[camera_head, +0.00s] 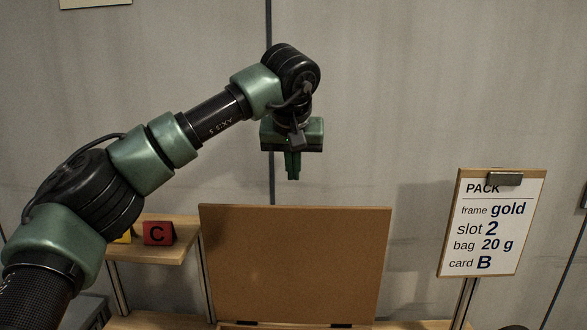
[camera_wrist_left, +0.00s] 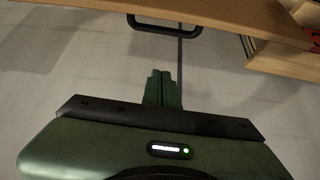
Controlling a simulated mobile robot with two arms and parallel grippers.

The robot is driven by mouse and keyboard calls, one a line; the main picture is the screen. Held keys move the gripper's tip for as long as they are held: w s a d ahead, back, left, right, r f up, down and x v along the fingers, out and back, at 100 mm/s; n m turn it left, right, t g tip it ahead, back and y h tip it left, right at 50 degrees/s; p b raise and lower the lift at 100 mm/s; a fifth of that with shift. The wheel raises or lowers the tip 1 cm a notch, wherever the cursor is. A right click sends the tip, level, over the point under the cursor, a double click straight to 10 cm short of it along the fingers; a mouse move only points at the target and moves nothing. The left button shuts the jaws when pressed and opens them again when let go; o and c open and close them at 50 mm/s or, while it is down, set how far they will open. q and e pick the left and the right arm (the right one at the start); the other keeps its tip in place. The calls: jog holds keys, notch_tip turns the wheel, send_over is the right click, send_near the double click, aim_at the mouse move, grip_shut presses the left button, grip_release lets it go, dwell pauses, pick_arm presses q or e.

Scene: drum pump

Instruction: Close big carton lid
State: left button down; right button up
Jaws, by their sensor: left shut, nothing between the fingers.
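The big carton's lid (camera_head: 295,262) is a brown panel standing upright, raised above the carton, whose top edge just shows at the bottom of the head view. My left gripper (camera_head: 293,172) hangs fingers down above the lid's top edge, apart from it. It also shows in the left wrist view (camera_wrist_left: 163,76), with its fingers together and nothing between them. A brown edge (camera_wrist_left: 170,18) crosses the top of the wrist view; I cannot tell for sure whether it is the lid. My right gripper is in neither view. The inside of the carton is hidden.
A wooden shelf (camera_head: 165,246) at the left holds a red block marked C (camera_head: 158,233) and a yellow one partly behind my arm. A sign board (camera_head: 492,225) stands at the right. A grey wall is behind.

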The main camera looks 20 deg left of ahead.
pick_arm(q)
jog(key=p+x, duration=0.2)
jog(key=x, duration=0.6)
jog(key=s, duration=0.2)
jog(key=s+d, duration=0.1)
jog(key=s, duration=0.1)
jog(key=shift+f, duration=0.25)
jog(key=shift+w, duration=0.1)
